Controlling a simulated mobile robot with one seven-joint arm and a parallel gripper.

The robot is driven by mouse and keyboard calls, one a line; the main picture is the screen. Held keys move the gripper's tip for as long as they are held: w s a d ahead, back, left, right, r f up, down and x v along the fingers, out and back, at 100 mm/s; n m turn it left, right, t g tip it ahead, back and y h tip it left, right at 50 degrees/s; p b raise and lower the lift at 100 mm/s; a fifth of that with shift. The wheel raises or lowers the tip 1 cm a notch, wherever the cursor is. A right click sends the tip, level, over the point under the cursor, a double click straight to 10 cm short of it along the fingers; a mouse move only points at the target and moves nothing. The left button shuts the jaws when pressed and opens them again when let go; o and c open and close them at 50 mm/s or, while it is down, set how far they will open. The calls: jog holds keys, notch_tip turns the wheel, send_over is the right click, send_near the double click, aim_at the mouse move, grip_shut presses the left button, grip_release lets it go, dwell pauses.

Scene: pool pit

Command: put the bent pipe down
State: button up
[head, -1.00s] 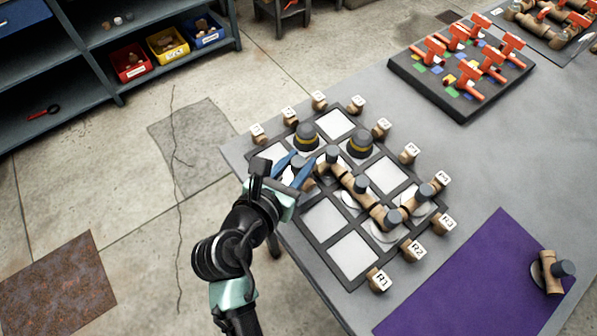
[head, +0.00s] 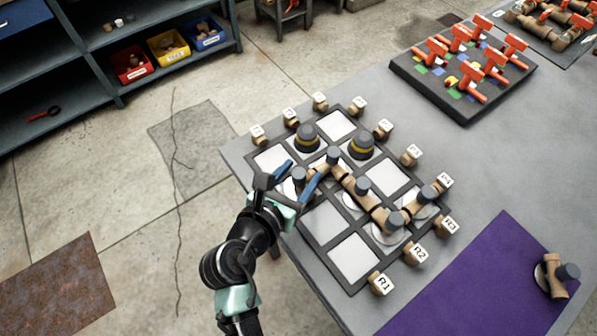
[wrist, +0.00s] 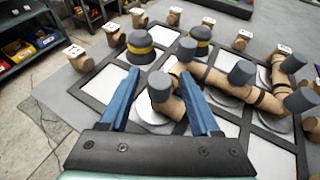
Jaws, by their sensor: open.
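The bent pipe (wrist: 173,107), a short wooden elbow with a grey cap, stands on a white disc in a cell on the left side of the grid board (head: 347,292). Its grey cap also shows in the head view (head: 299,175). My gripper (head: 301,172) is open, with one blue finger on each side of the bent pipe. In the wrist view my gripper (wrist: 160,76) shows gaps beside the pipe. The pipe's lower part is partly hidden by my fingers in the head view.
A run of joined pipes (head: 363,200) lies close to the right of my gripper. Two yellow-banded dark caps (head: 307,138) (head: 361,146) stand just behind. Labelled wooden blocks (head: 381,284) edge the board. A purple mat (head: 470,270) holds another pipe piece (head: 553,275).

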jog(key=shift+r, duration=0.2)
jog(key=p+v, duration=0.1)
jog(key=v, duration=1.1)
jog(key=w+r+m+t+y, duration=0.25)
jog(key=w+r+m, duration=0.45)
jog(key=r, duration=0.4)
jog(key=w+r+m+t+y, duration=0.1)
jog(key=w+r+m+t, duration=0.3)
jog(key=r+m, duration=0.55)
jog(key=s+d+r+m+t, duration=0.1)
jog(key=s+r+m+t, duration=0.1)
jog(key=r, duration=0.8)
jog(key=s+d+r+m+t+y, duration=0.1)
jog(key=s+d+r+m+t, duration=0.1)
jog(key=r+m, duration=0.5)
jog(key=s+d+r+m+t+y, duration=0.1)
jog(key=s+r+m+t, duration=0.3)
jog(key=r, duration=1)
jog(key=shift+s+d+r+m+t, duration=0.2)
jog(key=shift+d+r+m+t, duration=0.1)
jog(key=shift+d+m+t, duration=0.2)
jog(key=shift+y, duration=0.25)
